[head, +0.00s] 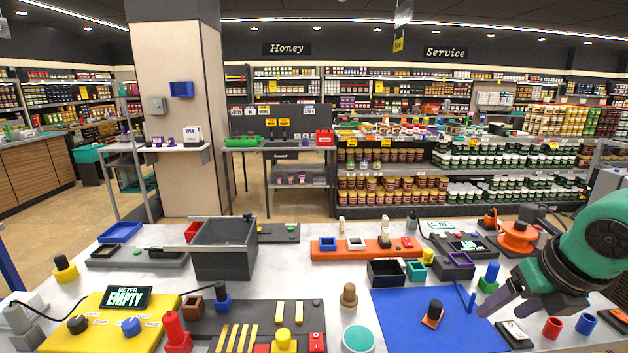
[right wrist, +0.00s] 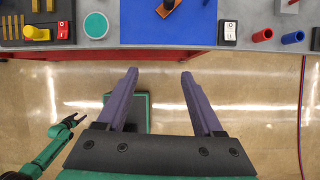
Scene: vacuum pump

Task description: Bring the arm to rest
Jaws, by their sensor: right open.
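My right arm comes in from the right in the head view, green with a dark wrist. Its right gripper (head: 500,308) has purple fingers, seen in front of the table's right part. In the right wrist view the two fingers of the right gripper (right wrist: 159,74) stand wide apart, with nothing between them. There they point towards the table's front edge, with floor visible between and below them. A small green arm, which looks like my left one, ends in a dark left gripper (right wrist: 74,120) at the left of that view; its jaws are too small to judge.
The white table (head: 335,275) is crowded. A blue mat (head: 400,312) with a black-knobbed orange piece, a yellow meter panel (head: 105,325), a grey bin (head: 222,260) and an orange reel (head: 516,238) stand on it. Red (head: 552,328) and blue (head: 586,324) cups sit near the right gripper.

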